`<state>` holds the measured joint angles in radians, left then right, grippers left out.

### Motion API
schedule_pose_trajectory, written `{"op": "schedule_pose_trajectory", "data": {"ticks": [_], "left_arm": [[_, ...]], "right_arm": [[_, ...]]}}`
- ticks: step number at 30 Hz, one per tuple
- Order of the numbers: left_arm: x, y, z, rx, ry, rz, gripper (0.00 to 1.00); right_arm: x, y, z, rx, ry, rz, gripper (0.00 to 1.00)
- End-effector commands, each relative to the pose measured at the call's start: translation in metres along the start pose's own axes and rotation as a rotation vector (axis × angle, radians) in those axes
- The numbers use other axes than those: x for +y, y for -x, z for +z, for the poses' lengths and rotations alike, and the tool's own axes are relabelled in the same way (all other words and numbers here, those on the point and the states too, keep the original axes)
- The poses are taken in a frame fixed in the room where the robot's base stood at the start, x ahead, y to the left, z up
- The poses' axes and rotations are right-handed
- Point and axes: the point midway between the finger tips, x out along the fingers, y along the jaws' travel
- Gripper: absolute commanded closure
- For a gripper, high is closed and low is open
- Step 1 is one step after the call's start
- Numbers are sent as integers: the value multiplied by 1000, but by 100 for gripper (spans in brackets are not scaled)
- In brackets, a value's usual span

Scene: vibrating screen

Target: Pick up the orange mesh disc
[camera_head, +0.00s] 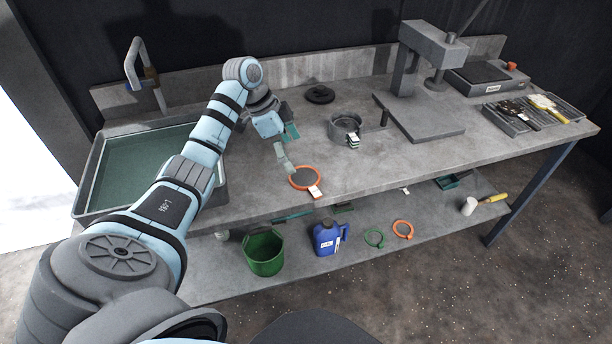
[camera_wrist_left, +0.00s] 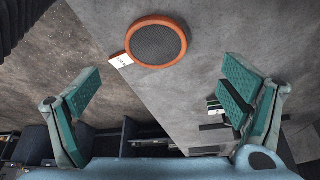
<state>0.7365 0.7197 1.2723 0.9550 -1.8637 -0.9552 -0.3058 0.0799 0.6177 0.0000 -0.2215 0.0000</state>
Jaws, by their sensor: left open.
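The orange mesh disc (camera_head: 305,178) lies flat near the front edge of the grey worktop, a dark round mesh in an orange rim with a white tag on its edge. My left gripper (camera_head: 288,148) is above the worktop, just behind and left of the disc in the head view, open and empty. In the left wrist view the whole disc (camera_wrist_left: 157,42) shows beyond the two teal fingers of the open left gripper (camera_wrist_left: 160,90), apart from both. My right gripper is in neither view.
A sink (camera_head: 85,185) is at the left. A grey ring container (camera_head: 345,128) and a black disc (camera_head: 320,94) stand behind. A press stand (camera_head: 425,120) and tool tray (camera_head: 530,118) are at the right. The lower shelf holds a green bucket (camera_head: 264,252) and blue jug (camera_head: 326,238).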

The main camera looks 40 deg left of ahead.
Motion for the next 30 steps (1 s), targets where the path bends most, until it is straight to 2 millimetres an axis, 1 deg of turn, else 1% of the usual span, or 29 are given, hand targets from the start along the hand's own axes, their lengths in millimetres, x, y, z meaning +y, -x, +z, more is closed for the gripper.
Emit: {"op": "schedule_pose_trajectory", "data": {"ticks": [1, 5, 8, 9, 12, 14, 18, 19, 28, 30], "left_arm": [[0, -9, 0, 0, 1, 2, 8], [2, -22, 0, -1, 2, 1, 8], [6, -38, -2, -1, 2, 1, 8], [8, -47, -3, -1, 2, 2, 8], [7, -64, -2, -1, 4, -1, 8], [7, -68, -2, -1, 3, -2, 8], [7, -67, -3, -2, 3, -3, 8], [7, -67, -2, -2, 3, -3, 10], [7, -66, -2, -2, 4, -3, 58], [7, -66, -3, -2, 4, -3, 60]], "right_arm": [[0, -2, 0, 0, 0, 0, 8], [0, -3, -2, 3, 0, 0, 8], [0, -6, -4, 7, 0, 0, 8], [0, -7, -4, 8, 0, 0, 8], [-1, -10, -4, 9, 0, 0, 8], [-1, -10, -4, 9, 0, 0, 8], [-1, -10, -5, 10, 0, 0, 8], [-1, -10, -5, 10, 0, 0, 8], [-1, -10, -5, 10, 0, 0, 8], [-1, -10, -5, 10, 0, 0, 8]]}}
